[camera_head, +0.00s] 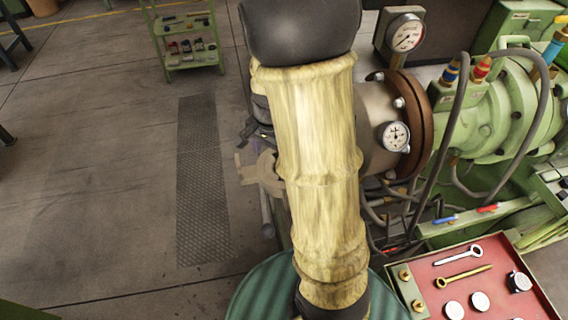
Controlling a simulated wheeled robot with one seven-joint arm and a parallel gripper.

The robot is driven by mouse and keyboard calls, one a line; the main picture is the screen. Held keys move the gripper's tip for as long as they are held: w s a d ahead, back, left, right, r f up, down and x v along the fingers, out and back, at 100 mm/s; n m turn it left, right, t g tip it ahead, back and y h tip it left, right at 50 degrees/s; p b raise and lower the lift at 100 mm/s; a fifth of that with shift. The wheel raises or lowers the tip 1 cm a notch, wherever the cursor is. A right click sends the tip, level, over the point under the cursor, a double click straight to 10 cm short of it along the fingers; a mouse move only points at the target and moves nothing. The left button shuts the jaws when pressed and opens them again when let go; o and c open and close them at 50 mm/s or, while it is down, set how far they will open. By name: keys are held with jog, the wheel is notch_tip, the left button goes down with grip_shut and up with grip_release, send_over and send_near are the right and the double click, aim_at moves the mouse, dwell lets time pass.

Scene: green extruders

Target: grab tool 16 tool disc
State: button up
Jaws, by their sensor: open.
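My sleeved arm crosses the middle of the head view from top to bottom and hides much of the extruder's near end. Small dark parts stick out left of the sleeve, and they may belong to my gripper. Its fingertips cannot be made out, and I see nothing held. A beige, partly round piece (265,172) shows just below those dark parts, half hidden by the sleeve. It may be a tool disc, but no number is readable. The green extruder (490,115) with its brown flange (418,115) lies right of my arm.
Two pressure gauges (405,35) (395,136) and dark hoses (459,130) are close on the right. A red-lined tray (450,263) with wrenches and round parts is at lower right. A green shelf cart (186,35) stands at the back.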

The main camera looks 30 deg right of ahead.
jog(key=w+d+r+m+g+p, duration=0.1)
jog(key=w+d+m+p, duration=0.1)
jog(key=w+d+m, duration=0.2)
jog(key=d+m, duration=0.2)
jog(key=m, duration=0.2)
jog(key=shift+w+d+r+m+p, duration=0.25)
jog(key=shift+d+r+m+p, duration=0.05)
jog(key=shift+r+m+p, duration=0.1)
notch_tip(320, 180, down, 12)
jog(key=shift+f+p, duration=0.1)
jog(key=shift+p, duration=0.9)
jog(key=shift+f+p, duration=1.1)
jog(key=shift+f, duration=1.5)
